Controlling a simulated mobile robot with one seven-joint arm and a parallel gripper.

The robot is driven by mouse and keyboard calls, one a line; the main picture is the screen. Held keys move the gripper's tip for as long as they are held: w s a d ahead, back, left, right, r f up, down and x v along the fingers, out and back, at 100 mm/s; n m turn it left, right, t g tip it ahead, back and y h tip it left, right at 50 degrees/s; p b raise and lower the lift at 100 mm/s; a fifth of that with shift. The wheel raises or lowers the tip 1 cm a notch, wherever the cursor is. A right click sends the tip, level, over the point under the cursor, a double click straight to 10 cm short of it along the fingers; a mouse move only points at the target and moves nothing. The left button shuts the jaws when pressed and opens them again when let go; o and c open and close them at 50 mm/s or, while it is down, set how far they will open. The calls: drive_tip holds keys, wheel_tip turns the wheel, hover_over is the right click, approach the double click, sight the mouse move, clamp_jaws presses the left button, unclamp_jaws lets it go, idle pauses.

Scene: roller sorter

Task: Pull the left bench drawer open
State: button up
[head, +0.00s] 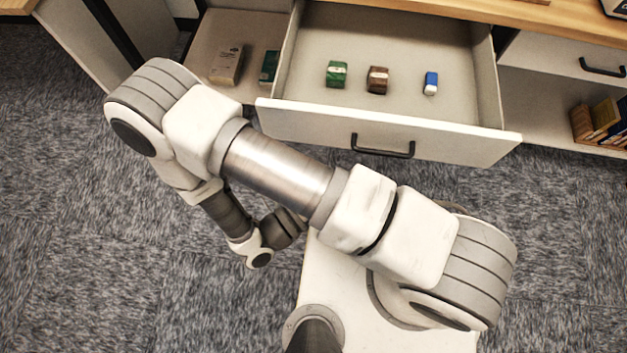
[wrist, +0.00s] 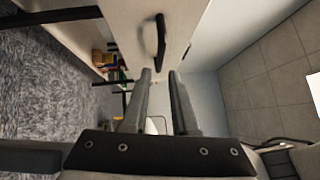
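The left bench drawer (head: 440,139) is pulled well out in the head view, with its inside showing. Its black bar handle (head: 383,147) is on the pale front. My gripper (wrist: 161,76) shows two grey fingers with a gap between them and nothing held. A black handle (wrist: 160,42) on a pale front lies ahead of the fingertips in the wrist view, apart from them; I cannot tell for sure which drawer it belongs to. In the head view my arm hides the fingertips.
The drawer holds a green block (head: 337,74), a brown block (head: 378,80) and a small blue-and-white item (head: 430,83). The right drawer (head: 550,55) is shut. Books (head: 605,118) stand on a lower shelf. Carpet (head: 90,230) is clear at left.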

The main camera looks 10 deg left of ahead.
drive_tip(key=b+v, duration=0.1)
drive_tip(key=v, duration=0.7)
drive_tip(key=shift+s+a+b, duration=0.25)
drive_tip(key=shift+a+b, duration=0.05)
drive_tip(key=shift+b, duration=0.05)
